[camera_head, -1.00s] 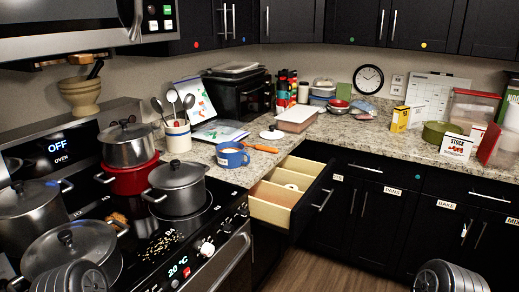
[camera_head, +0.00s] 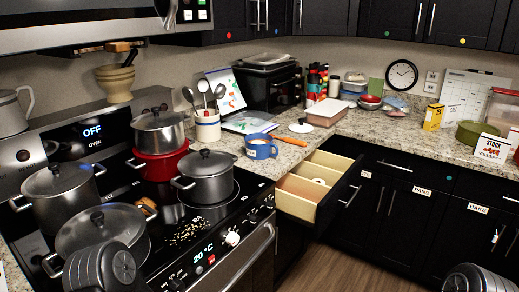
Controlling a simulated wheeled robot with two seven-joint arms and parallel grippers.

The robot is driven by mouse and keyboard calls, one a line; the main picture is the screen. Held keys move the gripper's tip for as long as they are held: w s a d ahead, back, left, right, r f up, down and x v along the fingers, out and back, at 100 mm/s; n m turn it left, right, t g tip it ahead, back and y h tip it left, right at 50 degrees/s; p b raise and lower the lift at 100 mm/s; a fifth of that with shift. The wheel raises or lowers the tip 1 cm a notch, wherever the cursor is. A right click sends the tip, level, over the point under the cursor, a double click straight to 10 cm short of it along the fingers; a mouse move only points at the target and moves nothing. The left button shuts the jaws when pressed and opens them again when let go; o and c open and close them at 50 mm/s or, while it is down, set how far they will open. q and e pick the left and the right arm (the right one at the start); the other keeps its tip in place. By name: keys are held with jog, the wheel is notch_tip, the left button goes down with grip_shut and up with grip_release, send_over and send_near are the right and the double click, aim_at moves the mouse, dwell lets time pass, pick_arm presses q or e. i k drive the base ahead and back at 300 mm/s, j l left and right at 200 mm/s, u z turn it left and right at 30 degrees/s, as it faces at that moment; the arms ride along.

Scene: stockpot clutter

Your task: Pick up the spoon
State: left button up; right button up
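Three dark spoon-like utensils stand heads up in a cream crock with a blue band (camera_head: 207,133) on the counter right of the stove: a left one (camera_head: 188,95), a middle one (camera_head: 203,86) and a right one (camera_head: 220,91). Their lower handles are hidden inside the crock. An orange-handled tool (camera_head: 290,140) lies on the counter behind the blue mug (camera_head: 261,147); I cannot tell what it is. Rounded dark parts of my arms show at the bottom left and bottom right edges, but neither gripper's fingers are in view.
Several steel pots crowd the stove, including a lidded pot (camera_head: 206,178) near the crock and a red pot (camera_head: 162,163). An open drawer (camera_head: 305,205) juts out right of the stove. A recipe stand (camera_head: 225,90) is behind the crock. The floor (camera_head: 350,245) is clear.

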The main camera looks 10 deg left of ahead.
aim_at(297, 142)
jog(key=u, duration=0.4)
jog(key=l+u, duration=0.15)
jog(key=u, duration=0.2)
jog(key=l+u, duration=0.15)
jog(key=u, duration=0.25)
jog(key=l+u, duration=0.45)
jog(key=l, duration=0.3)
jog(key=k+l+u, duration=0.15)
jog(key=l+u, duration=0.25)
jog(key=l, duration=0.35)
jog(key=k+l, duration=0.1)
jog(key=l, duration=0.3)
jog(key=k+l, duration=0.1)
jog(key=l, duration=0.3)
